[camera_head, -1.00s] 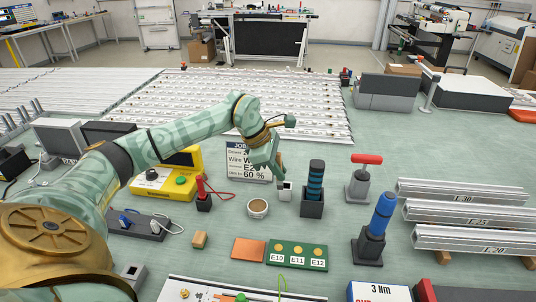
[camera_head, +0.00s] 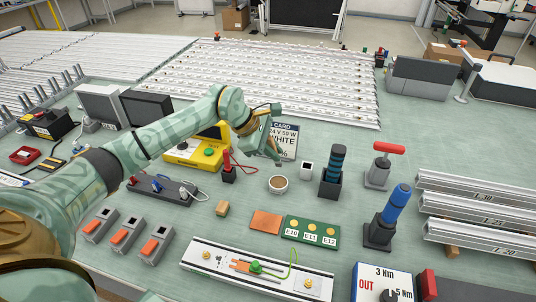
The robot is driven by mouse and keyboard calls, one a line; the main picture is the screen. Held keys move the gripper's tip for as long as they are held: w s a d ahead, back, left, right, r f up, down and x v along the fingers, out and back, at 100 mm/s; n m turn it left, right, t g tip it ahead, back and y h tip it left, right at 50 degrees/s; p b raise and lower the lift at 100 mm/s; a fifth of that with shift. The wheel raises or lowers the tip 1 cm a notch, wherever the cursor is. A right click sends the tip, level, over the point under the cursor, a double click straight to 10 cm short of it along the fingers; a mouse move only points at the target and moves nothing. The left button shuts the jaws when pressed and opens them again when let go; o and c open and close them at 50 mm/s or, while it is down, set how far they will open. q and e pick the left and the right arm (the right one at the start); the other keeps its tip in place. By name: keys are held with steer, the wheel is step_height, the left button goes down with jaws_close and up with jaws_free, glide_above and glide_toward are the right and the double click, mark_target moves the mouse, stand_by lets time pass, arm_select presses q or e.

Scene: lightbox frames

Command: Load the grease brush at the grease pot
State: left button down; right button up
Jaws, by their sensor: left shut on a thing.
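The grease pot (camera_head: 278,184) is a small round pale cup with brown content, standing on the green bench mid-view. My left gripper (camera_head: 276,155) is above and just behind the pot in the picture, pointing down, apart from it. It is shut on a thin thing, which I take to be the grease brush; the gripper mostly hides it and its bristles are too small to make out. A small white-topped holder (camera_head: 306,170) stands right of the pot, with a dark opening and nothing visible standing in it. My right gripper is not in view.
A black holder with a blue-banded tool (camera_head: 332,172) stands right of the pot. A red probe in a black stand (camera_head: 229,170) and a yellow meter (camera_head: 197,150) are left. A job card (camera_head: 284,142) stands behind the gripper. A green E10–E12 board (camera_head: 310,232) lies in front.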

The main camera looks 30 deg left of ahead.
arm_select(q)
steer(key=shift+f, duration=0.1)
steer(key=shift+f+b, duration=0.4)
steer(key=shift+f, duration=0.05)
steer(key=shift+f+b, duration=1.5)
steer(key=shift+f, duration=1)
steer(key=shift+f+b, duration=0.35)
steer(key=shift+f, duration=0.2)
steer(key=shift+r+p, duration=2.25)
steer(key=shift+r, duration=1.35)
